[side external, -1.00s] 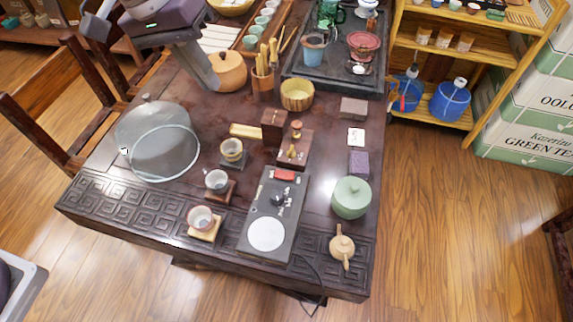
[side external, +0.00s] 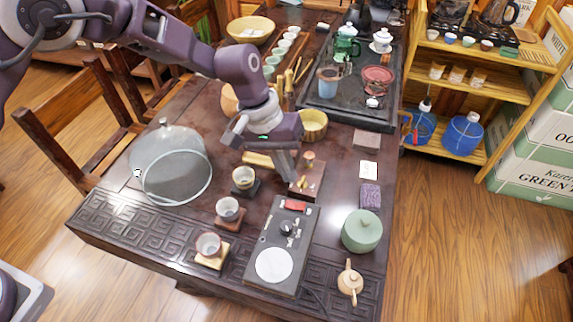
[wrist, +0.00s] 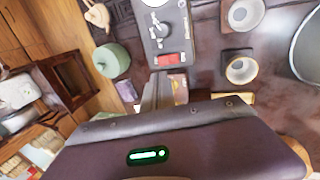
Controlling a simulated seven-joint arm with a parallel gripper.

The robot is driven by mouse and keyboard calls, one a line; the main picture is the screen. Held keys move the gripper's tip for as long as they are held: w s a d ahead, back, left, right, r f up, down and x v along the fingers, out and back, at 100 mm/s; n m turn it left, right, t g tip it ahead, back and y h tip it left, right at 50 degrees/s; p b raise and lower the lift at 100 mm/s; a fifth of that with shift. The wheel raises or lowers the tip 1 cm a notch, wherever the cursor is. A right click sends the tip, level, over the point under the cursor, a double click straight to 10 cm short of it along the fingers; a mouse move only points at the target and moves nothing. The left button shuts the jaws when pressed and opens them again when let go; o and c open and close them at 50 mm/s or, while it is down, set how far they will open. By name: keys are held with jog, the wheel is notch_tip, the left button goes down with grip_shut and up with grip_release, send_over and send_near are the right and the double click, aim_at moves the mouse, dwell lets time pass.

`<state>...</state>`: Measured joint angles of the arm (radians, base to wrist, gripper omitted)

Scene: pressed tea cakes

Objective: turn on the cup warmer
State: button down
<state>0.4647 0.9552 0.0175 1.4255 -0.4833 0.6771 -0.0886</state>
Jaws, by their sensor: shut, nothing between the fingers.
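The cup warmer (side external: 258,245) is a dark grey slab near the table's front edge. It has a white round plate (side external: 274,265), a black knob (side external: 287,228) and a red switch (side external: 296,205) at its far end. In the wrist view the warmer (wrist: 148,42) shows at top centre, with the red switch (wrist: 168,59) at its near end. My gripper (side external: 293,180) is shut and empty, pointing down just behind the switch end. It also shows in the wrist view (wrist: 160,78), a little short of the switch. I cannot tell whether it touches anything.
A wooden box (side external: 315,178) stands close beside my gripper. Small cups on stands (side external: 228,209) line the warmer's left side. A green lidded jar (side external: 362,232) and a small teapot (side external: 350,282) stand to its right. A glass dome (side external: 165,140) is at far left.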

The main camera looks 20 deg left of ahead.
aim_at(302, 207)
jog(key=x, duration=0.9)
jog(key=shift+f, duration=0.1)
jog(key=shift+d+f, duration=0.2)
jog(key=shift+f, duration=0.05)
jog(key=shift+a, duration=0.15)
jog(key=shift+a+r, duration=0.15)
jog(key=shift+a, duration=0.5)
notch_tip(302, 207, up, 14)
jog(key=shift+a, duration=0.35)
